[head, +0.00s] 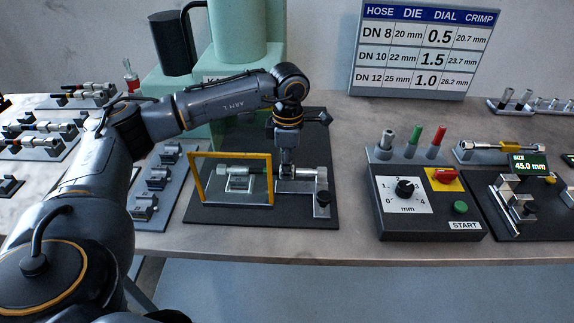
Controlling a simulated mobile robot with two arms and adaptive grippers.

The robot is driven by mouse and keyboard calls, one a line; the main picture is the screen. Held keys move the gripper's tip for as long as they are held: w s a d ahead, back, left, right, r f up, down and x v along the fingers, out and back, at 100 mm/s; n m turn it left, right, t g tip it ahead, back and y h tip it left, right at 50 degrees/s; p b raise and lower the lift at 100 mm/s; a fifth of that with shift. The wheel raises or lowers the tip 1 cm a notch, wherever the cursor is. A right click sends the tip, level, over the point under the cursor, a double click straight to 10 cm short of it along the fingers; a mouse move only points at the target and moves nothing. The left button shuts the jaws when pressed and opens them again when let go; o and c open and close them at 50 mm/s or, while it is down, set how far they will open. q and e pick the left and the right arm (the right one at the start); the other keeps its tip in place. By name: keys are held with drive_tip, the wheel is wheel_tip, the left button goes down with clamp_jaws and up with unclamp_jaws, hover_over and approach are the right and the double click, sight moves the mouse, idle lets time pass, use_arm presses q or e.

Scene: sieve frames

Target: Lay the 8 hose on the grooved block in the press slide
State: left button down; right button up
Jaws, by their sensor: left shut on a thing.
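My left gripper (287,170) points straight down over the press slide (302,186) and is shut on the hose. The hose lies level, with a bright metal end (307,172) to the right of the fingers and another pale end (235,169) to the left, seen through the yellow-framed guard. The grooved block is mostly hidden under the hose and fingers, so I cannot tell whether the hose touches it. My right gripper is not in view.
The yellow-framed guard (231,154) stands just left of my gripper. The green press (240,90) is behind. Hose racks (40,143) and a die tray (150,205) are left.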

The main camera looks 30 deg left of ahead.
use_arm(q)
drive_tip(key=shift+f+b, duration=0.3)
drive_tip(key=shift+f, duration=0.1)
drive_tip(key=c, duration=1)
unclamp_jaws()
wheel_tip(320, 180, up, 12)
drive_tip(key=shift+d+r, duration=0.1)
